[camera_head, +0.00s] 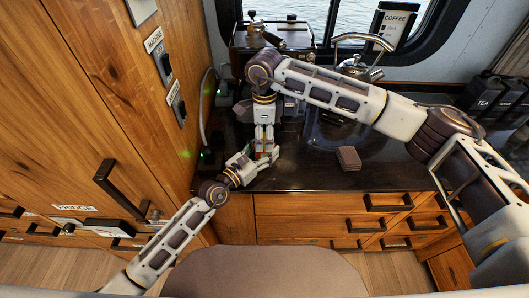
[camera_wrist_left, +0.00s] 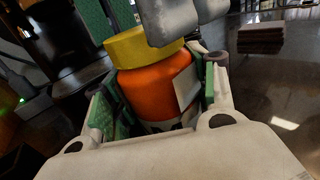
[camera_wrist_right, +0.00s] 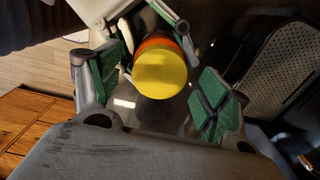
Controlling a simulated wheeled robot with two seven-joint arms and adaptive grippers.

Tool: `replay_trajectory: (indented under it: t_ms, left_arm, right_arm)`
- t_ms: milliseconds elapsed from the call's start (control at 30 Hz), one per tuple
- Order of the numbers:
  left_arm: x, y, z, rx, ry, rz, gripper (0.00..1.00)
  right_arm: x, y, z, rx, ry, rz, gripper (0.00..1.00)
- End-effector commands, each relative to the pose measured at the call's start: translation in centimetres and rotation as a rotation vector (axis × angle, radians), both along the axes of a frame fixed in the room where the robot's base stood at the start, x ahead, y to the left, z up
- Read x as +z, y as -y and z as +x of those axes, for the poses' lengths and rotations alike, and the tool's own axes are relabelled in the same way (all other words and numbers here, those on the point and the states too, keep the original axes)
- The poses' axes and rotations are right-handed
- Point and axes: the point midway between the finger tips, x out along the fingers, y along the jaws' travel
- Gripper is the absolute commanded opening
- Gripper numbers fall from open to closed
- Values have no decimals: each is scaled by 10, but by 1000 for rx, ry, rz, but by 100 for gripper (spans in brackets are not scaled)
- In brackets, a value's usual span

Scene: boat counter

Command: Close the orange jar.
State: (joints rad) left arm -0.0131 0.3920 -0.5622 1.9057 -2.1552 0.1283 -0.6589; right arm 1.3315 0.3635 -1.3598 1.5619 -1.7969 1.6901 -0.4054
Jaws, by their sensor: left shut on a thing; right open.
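The orange jar (camera_wrist_left: 155,90) stands between the green-padded fingers of my left gripper (camera_wrist_left: 160,105), which is shut on its body. Its yellow lid (camera_wrist_left: 145,48) sits on top of the jar in the left wrist view; I cannot tell how tightly. In the right wrist view the lid (camera_wrist_right: 160,73) faces the camera, with a rim of orange jar (camera_wrist_right: 157,42) behind it. My right gripper (camera_wrist_right: 165,85) is open, its fingers on either side of the lid and apart from it. In the head view both grippers meet over the counter's left part, and the jar (camera_head: 265,153) is mostly hidden.
The dark counter (camera_head: 400,172) is clear to the right, apart from a small stack of brown coasters (camera_head: 348,158). Tea canisters (camera_head: 485,92) stand at the far right.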

Motion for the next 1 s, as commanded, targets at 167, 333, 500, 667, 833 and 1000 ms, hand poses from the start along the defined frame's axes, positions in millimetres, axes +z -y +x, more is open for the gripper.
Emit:
replay_trajectory:
  t_ms: [167,333,500,667,833,1000]
  left_arm:
    - [0,0,0,0,-1,1,0]
    - [0,0,0,0,-1,1,0]
    - [0,0,0,0,-1,1,0]
    - [0,0,0,0,0,0,0]
    - [0,0,0,0,0,0,0]
    - [0,0,0,0,0,0,0]
  right_arm:
    - [17,0,0,1,2,0,77]
    - [41,0,1,1,2,0,77]
    - [66,0,1,1,2,0,77]
    - [89,0,1,0,2,0,77]
    - [106,0,1,0,1,0,77]
    - [113,0,0,0,0,-1,77]
